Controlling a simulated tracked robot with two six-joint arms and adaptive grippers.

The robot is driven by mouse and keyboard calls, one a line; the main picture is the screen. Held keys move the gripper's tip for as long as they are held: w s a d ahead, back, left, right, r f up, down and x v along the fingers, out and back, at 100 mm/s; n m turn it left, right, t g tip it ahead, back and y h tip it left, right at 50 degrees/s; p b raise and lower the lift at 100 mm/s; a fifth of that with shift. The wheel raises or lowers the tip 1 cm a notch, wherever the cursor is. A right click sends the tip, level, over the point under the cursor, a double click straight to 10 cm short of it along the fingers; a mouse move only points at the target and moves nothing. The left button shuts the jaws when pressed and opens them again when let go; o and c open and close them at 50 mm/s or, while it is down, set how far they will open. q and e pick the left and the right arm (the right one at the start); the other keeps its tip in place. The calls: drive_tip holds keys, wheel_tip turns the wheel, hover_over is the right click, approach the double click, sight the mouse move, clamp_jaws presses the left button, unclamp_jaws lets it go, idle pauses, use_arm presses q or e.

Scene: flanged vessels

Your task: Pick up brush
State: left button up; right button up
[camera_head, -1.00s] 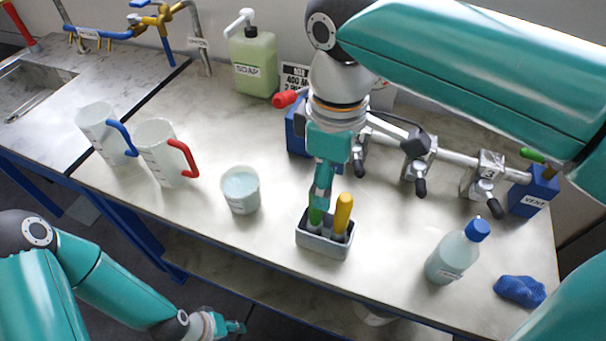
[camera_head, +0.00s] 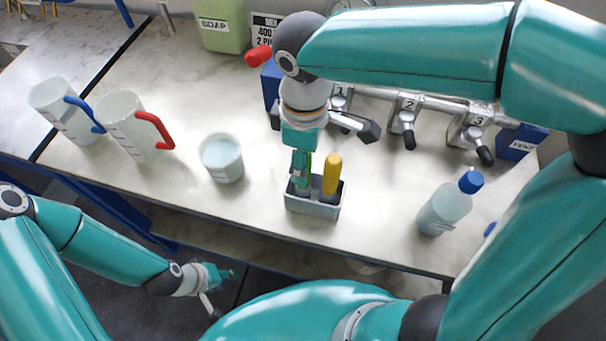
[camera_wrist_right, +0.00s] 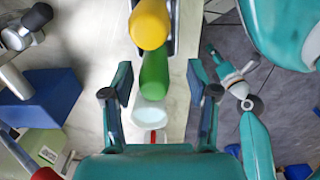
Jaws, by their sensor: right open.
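A green-handled brush (camera_head: 308,166) and a yellow-handled brush (camera_head: 332,172) stand upright in a grey holder (camera_head: 313,209) on the bench. Their heads are hidden inside it. My right gripper (camera_head: 299,168) is over the holder at the green handle. In the right wrist view its open fingers (camera_wrist_right: 159,82) are on either side of the green handle (camera_wrist_right: 153,72), with a gap visible on both sides. The yellow handle (camera_wrist_right: 149,25) is just beyond them. My left gripper (camera_head: 218,278) hangs low, off the front of the bench, with no object seen in it; its opening is unclear.
A beaker (camera_head: 222,160) stands left of the holder, with two jugs (camera_head: 128,126) farther left. A blue-capped bottle (camera_head: 445,207) stands to the right. A pipe with numbered valves (camera_head: 407,112) runs behind. The bench front edge is close to the holder.

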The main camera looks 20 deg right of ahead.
drive_tip(key=shift+w+f+p, duration=0.2)
drive_tip(key=shift+f, duration=1.2)
drive_tip(key=shift+w+f+p, duration=0.15)
drive_tip(key=shift+f+p, duration=0.05)
drive_tip(key=shift+f, duration=1.15)
clamp_jaws()
